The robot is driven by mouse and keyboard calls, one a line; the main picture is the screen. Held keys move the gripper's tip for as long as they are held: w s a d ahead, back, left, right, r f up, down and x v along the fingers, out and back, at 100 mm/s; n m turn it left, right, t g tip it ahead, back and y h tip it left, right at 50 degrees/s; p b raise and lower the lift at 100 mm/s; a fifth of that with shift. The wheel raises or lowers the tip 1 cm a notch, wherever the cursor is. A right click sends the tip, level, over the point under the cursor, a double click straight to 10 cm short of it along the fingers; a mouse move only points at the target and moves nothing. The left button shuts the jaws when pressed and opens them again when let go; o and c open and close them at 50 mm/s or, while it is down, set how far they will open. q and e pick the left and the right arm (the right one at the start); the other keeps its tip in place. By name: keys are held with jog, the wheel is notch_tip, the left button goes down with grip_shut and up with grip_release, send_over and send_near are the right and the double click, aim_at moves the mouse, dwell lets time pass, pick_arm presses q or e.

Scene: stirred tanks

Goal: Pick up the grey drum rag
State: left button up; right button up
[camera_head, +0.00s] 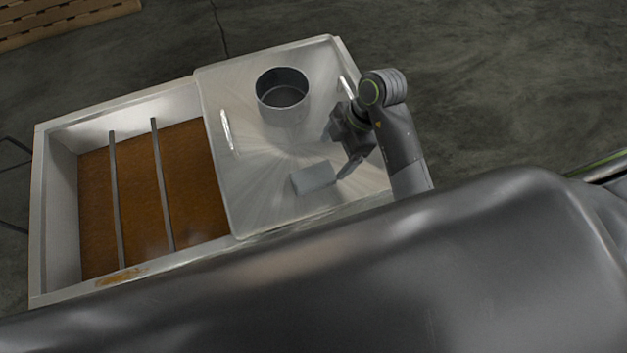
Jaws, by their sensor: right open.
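The grey drum rag (315,177), a small pale grey folded block, lies on the light metal lid panel (262,205), near its front edge. My right gripper (341,153) is open and empty, just above and to the right of the rag. One dark finger comes close to the rag's right end; I cannot tell whether it touches. The rag is mostly unhidden. My left gripper is not in view.
A round dark metal cup or collar (283,92) stands on the panel behind the rag. Two raised handles flank it. To the left is an open tank (55,215) with brown contents and two crossbars. A wooden pallet (50,18) lies far left.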

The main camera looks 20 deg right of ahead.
send_over(315, 175)
jog(key=d, duration=0.3)
jog(key=f, duration=0.4)
jog(key=shift+s+a+f, duration=0.25)
jog(key=shift+s+f, duration=0.15)
jog(key=shift+w+p+x, duration=0.15)
jog(key=shift+w+x, duration=0.05)
jog(key=shift+x, duration=1.15)
jog(key=shift+w+p+x, duration=0.15)
jog(key=shift+w+x, duration=0.05)
jog(key=shift+x, duration=1.2)
jog(key=shift+a, duration=0.1)
jog(key=c, duration=1.1)
jog(key=shift+o, duration=0.2)
jog(key=shift+r, duration=0.1)
notch_tip(315, 175, up, 10)
jog(key=shift+p, duration=0.4)
